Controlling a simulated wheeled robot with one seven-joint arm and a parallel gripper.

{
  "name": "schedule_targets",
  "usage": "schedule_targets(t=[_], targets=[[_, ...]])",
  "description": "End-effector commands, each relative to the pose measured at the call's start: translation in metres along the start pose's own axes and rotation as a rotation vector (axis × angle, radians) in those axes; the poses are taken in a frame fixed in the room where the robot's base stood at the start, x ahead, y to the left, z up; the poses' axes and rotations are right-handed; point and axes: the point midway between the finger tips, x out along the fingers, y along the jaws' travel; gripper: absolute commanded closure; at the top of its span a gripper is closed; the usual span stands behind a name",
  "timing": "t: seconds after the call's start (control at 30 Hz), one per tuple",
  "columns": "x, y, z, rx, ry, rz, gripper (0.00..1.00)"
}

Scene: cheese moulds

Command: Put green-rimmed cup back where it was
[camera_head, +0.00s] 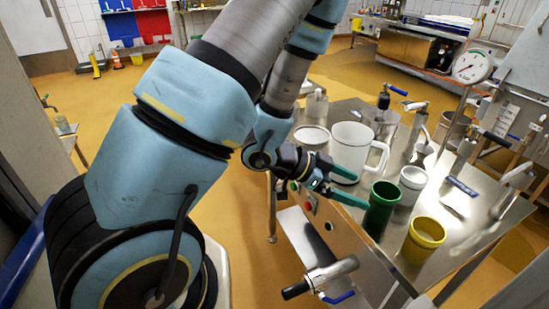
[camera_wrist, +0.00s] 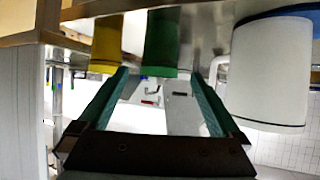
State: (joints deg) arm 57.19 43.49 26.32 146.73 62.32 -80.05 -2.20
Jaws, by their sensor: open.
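The green-rimmed cup (camera_head: 380,208) looks green all over and stands upright on the metal table near its front edge. My gripper (camera_head: 357,190) is open, with its teal fingers pointing at this cup from the left. The wrist view appears upside down. There the green cup (camera_wrist: 162,40) lies straight ahead, in line with the gap between the open fingertips (camera_wrist: 160,73). I cannot tell whether the fingertips reach around it or stop just short. Nothing shows held in the fingers.
A yellow cup (camera_head: 425,240) stands in front of the green cup, and a pale grey cup (camera_head: 410,187) behind it. A large white jug (camera_head: 348,150) is close to the upper finger.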

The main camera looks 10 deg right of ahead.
Motion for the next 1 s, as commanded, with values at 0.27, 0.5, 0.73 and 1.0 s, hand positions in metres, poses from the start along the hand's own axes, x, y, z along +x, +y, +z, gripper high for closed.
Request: schedule_targets(t=[0.27, 0.5, 0.73, 1.0], targets=[[-0.034, -0.066, 0.017, -0.058, -0.133, -0.246, 0.00], [-0.165, -0.149, 0.067, -0.397, -0.442, -0.710, 0.00], [-0.283, -0.115, 0.098, -0.916, -0.646, -0.945, 0.00], [-0.322, -0.050, 0.090, -1.324, -0.706, -0.947, 0.00]])
